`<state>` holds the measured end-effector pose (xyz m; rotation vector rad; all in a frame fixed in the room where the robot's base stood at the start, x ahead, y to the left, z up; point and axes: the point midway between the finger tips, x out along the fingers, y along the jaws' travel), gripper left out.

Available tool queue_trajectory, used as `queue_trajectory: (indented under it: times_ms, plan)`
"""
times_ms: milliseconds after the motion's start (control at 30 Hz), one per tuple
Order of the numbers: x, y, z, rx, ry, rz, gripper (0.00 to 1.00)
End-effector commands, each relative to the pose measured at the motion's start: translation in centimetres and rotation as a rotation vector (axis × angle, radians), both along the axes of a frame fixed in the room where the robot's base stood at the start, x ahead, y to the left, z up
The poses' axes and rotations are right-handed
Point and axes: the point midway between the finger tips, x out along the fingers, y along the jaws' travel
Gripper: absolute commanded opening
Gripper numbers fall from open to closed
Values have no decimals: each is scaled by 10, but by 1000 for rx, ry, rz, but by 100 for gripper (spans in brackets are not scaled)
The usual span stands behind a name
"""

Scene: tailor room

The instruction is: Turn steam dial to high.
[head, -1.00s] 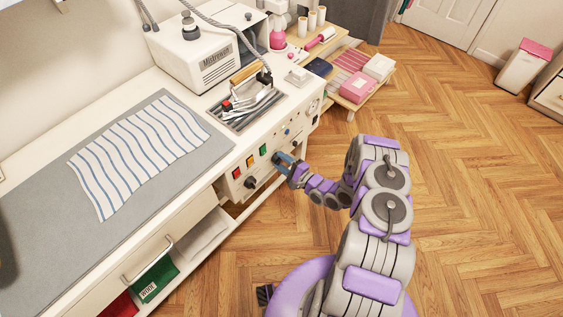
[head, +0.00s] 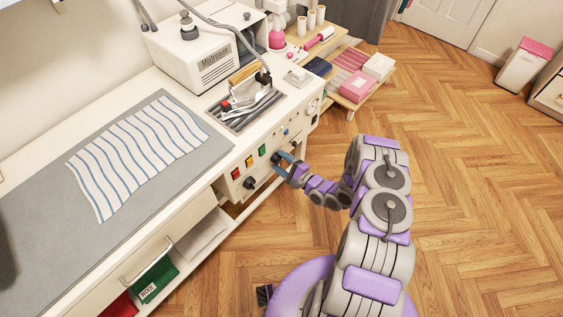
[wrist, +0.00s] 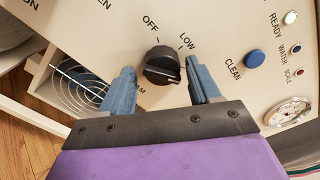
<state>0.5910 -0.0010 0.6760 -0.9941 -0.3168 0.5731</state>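The steam dial (wrist: 162,65) is a black ridged knob on the cream control panel, with "OFF" and "LOW" printed above it. A partly hidden label ending in "M" shows below it. My gripper (wrist: 160,72) is open, with one blue finger on each side of the dial. A gap shows between each finger and the knob. The dial's exact pointer direction is hard to tell. In the head view, my gripper (head: 283,163) is at the panel's front face, and the dial is a small dark spot there.
A second black knob (head: 250,182) and coloured switches (head: 249,161) lie to the left. An iron (head: 250,97) rests on the worktop above. Floor to the right is clear.

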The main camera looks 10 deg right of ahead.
Motion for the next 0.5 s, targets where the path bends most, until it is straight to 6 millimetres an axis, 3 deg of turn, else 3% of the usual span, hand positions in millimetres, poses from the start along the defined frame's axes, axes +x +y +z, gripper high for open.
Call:
queue_trajectory:
  times_ms: [333,500]
  plan:
    - [-1,-1,2,0,-4,0,68]
    - [-14,-12,3,1,-3,-3,68]
